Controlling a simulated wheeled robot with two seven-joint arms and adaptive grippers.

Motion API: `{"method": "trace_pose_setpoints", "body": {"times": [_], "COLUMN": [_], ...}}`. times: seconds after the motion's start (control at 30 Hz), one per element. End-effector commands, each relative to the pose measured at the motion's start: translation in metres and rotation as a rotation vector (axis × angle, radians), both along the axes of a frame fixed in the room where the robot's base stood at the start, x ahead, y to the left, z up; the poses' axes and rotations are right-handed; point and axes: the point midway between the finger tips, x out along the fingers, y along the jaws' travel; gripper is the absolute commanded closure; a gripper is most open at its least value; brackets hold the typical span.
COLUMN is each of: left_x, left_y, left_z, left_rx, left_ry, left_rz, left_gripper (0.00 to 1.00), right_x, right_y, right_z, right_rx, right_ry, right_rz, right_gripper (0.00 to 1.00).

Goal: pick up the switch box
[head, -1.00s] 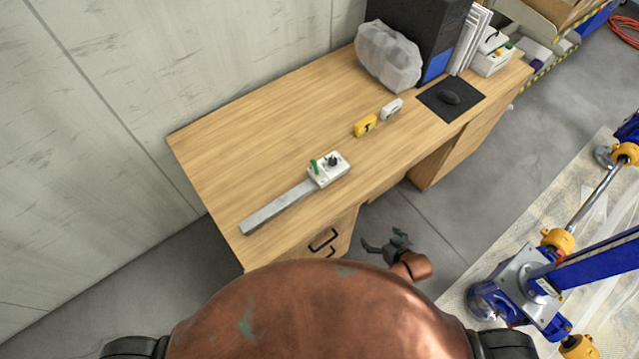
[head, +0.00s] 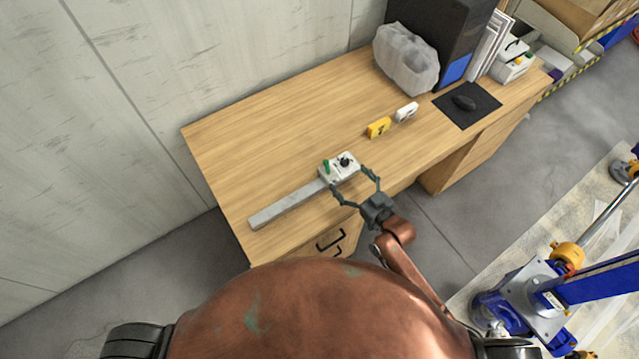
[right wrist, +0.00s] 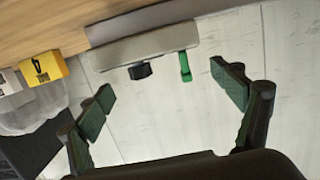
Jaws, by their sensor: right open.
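The switch box (head: 340,169) is a small white box with a black knob and a green lever. It lies on the wooden desk at the right end of a flat grey bar (head: 288,205). In the right wrist view, the switch box (right wrist: 146,46) shows side-on, just beyond the fingertips, with knob and lever between them. My right gripper (head: 348,178) is open and empty at the desk's front edge, fingers spread towards the box. It also shows in the right wrist view (right wrist: 165,85). Contact with the box cannot be made out. My left gripper is out of view.
On the desk (head: 240,150) behind the box stand a yellow block (head: 378,128) and a white block (head: 406,112). A wrapped bundle (head: 406,58), a dark mouse pad (head: 467,105) and a computer case are further back. The desk's left part is clear.

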Motion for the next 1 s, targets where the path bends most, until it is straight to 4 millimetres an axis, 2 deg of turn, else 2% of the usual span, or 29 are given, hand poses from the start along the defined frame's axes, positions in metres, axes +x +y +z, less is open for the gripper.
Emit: {"method": "trace_pose_setpoints", "body": {"times": [0.1,0.3,0.6,1.0], "left_x": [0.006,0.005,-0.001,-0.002], "left_y": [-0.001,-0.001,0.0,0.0], "left_z": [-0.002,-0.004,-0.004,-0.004], "left_rx": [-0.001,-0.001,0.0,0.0], "left_ry": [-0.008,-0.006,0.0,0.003], "left_rz": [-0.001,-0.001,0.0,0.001], "left_gripper": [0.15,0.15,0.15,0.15], "right_x": [0.015,0.035,0.039,0.038], "right_y": [0.008,0.021,0.024,0.023], "right_z": [-0.006,-0.012,-0.012,-0.012], "right_rx": [0.001,0.0,-0.001,-0.001], "right_ry": [-0.001,0.0,0.001,0.001], "right_rz": [0.0,-0.001,-0.001,-0.001], "right_gripper": [0.13,0.13,0.13,0.41]}}
